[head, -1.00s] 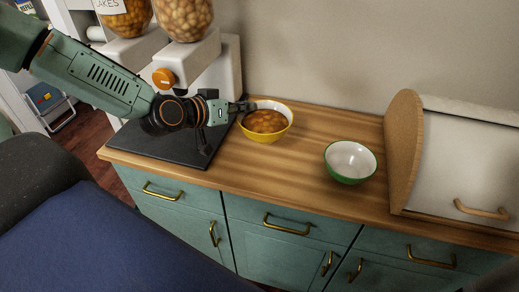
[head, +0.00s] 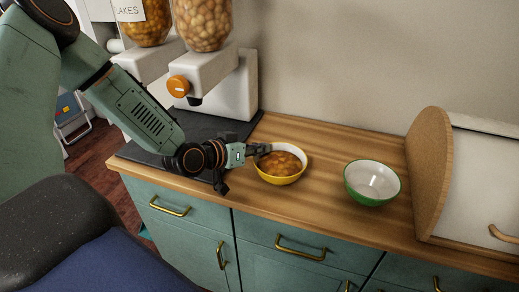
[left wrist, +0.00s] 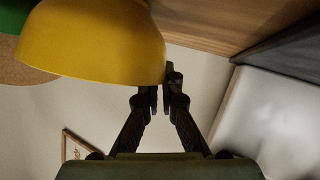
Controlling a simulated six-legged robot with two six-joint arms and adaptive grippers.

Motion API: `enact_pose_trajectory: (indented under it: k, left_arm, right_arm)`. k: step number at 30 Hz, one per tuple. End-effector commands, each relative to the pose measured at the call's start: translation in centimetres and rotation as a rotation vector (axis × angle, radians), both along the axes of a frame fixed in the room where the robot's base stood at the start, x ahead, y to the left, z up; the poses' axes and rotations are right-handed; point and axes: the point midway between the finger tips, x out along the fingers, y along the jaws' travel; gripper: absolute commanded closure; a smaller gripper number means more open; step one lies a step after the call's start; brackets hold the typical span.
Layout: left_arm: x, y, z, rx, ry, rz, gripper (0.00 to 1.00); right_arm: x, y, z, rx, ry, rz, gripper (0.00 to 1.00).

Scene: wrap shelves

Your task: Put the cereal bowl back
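The yellow cereal bowl (head: 280,179), full of brown cereal, is upright over the wooden counter, right of the dark slab. It shows large in the left wrist view (left wrist: 90,45). My left gripper (head: 262,150) is at the bowl's left rim. In the left wrist view its fingers (left wrist: 162,92) are nearly together at the bowl's edge, one outside the wall and the other partly hidden by the bowl. I cannot tell whether the bowl touches the counter. My right gripper is not in view.
An empty green bowl (head: 371,199) stands on the counter to the right. Cereal dispensers (head: 218,85) stand on the dark slab (head: 150,155) at the left. A bin with a cork-like side panel (head: 430,175) is at the right. Bare wooden counter (head: 325,165) separates the bowls.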

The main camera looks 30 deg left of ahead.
Motion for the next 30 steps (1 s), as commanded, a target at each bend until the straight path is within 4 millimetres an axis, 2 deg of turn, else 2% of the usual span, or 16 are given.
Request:
enact_pose_trajectory:
  k: [5, 6, 14, 26, 30]
  left_arm:
    - [0.0, 0.0, -0.5, -0.001, -0.002, 0.001, 1.0]
    - [0.0, 0.0, -0.4, -0.001, 0.0, 0.0, 0.94]
    - [0.0, 0.0, -0.4, 0.0, 0.0, 0.001, 0.72]
    - [0.0, 0.0, 0.3, -0.001, -0.001, 0.002, 0.72]
    - [-1.0, 0.4, 0.7, -0.006, 0.001, 0.006, 0.72]
  right_arm:
    - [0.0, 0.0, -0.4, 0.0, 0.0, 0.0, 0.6]
    - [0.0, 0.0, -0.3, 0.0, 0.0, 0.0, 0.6]
    - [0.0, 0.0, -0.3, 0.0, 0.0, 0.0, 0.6]
    - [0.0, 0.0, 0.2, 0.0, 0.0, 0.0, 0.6]
    - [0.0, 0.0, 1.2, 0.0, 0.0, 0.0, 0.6]
